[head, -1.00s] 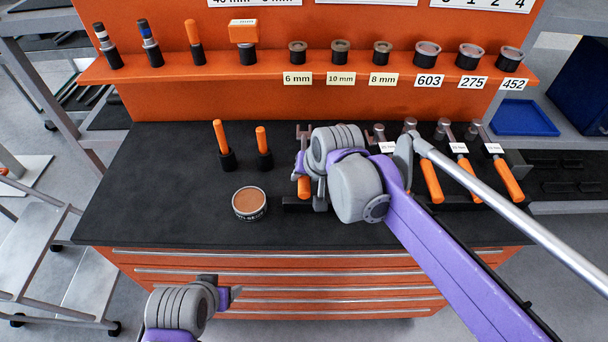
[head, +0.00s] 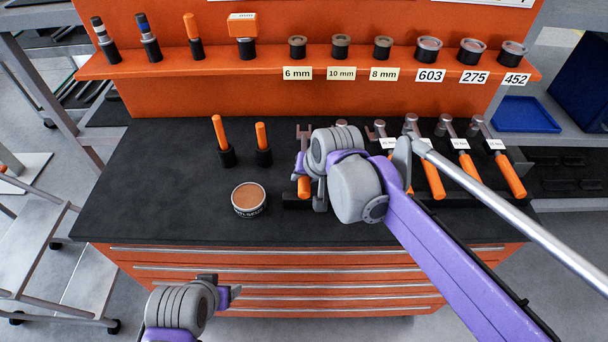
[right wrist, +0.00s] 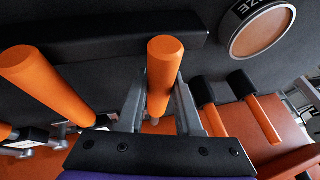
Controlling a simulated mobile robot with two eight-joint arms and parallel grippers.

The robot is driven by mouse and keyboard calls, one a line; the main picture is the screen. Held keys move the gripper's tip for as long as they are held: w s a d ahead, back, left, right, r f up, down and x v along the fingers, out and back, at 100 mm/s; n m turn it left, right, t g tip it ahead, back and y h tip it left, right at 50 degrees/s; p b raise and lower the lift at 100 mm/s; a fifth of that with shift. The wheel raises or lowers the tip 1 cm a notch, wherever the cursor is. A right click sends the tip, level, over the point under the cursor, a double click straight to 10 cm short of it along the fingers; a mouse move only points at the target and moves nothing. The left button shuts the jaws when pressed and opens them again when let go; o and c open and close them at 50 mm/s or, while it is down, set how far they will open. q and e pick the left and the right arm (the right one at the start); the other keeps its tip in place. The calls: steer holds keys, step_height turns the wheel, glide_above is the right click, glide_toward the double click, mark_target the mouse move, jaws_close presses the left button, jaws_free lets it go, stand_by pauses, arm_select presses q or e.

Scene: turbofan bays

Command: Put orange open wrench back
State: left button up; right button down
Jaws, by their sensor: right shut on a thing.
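The orange-handled open wrench (head: 304,187) is at the left end of the row of tools on the black bench top, its grey forked head pointing to the back. My right gripper (head: 312,182) is around its handle. In the right wrist view the handle (right wrist: 163,72) stands between the two grey fingers (right wrist: 160,108), which are shut on it. The handle overlaps a black holder bar (right wrist: 110,38) in that view; I cannot tell whether they touch. My arm hides part of the wrench in the head view. My left gripper (head: 226,291) hangs before the drawers, its opening unclear.
Several orange-handled wrenches (head: 466,168) with labels lie to the right. Two upright orange-handled tools (head: 220,135) and a round brown-topped tin (head: 249,200) stand to the left. An orange shelf (head: 200,66) with sockets runs behind.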

steer(key=shift+f, duration=0.35)
steer(key=c, duration=0.5)
jaws_free()
steer(key=v, duration=1.1)
steer(key=shift+p, duration=0.3)
steer(key=shift+h, duration=0.7)
steer(key=s+d+f, duration=0.1)
steer(key=s+d, duration=0.1)
steer(key=s+d+f+p, duration=0.1)
steer(key=s+d+f, duration=0.1)
steer(key=d, duration=0.1)
steer(key=s+d+f, duration=0.2)
steer(key=shift+s+d+p, duration=0.4)
steer(key=shift+n+h, duration=0.3)
steer(key=shift+h, duration=0.4)
steer(key=s+d+f, duration=0.2)
steer(key=s, duration=0.1)
steer(key=s+d+f+p, duration=0.1)
steer(key=s+d+f, duration=0.1)
steer(key=s+f, duration=0.1)
steer(key=s+d+f, duration=0.2)
steer(key=s, duration=0.1)
steer(key=shift+d+f+p, duration=0.25)
steer(key=shift+p, duration=0.05)
